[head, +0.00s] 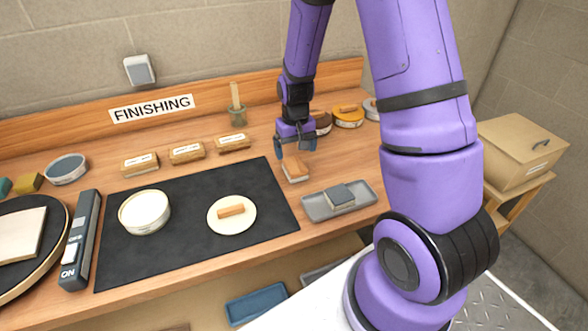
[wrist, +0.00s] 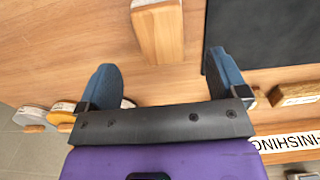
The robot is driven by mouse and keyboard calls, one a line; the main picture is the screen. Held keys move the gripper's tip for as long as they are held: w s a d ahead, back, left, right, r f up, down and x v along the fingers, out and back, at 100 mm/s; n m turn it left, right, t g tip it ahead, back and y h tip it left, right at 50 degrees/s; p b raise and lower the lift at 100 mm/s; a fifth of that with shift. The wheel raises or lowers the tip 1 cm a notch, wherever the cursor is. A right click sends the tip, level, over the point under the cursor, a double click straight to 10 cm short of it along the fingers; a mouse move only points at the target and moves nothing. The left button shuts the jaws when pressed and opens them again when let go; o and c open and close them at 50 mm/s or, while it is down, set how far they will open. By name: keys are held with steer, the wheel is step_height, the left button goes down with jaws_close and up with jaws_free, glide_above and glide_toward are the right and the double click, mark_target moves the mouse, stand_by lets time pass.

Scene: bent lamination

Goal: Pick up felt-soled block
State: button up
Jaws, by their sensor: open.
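A wooden block (head: 295,168) with an orange-brown top and a paler lower part stands on the bench just right of the black mat. It also shows in the wrist view (wrist: 160,35), at the top middle, cut off by the frame edge. My gripper (head: 296,149) is above and behind the block in the head view. In the wrist view my gripper (wrist: 163,82) has its two blue fingers wide apart, with nothing between them. The block lies beyond the fingertips, roughly in line with the gap.
A grey tray (head: 312,207) holds a grey-topped block (head: 341,194) to the right. The black mat (head: 180,230) carries a round tin (head: 144,212) and a cream disc (head: 246,224) with a small wooden piece. Several labelled wooden blocks (head: 187,152) line the back.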

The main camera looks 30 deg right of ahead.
mark_target(295, 164)
steer(key=shift+f, duration=3.3)
steer(key=c, duration=1)
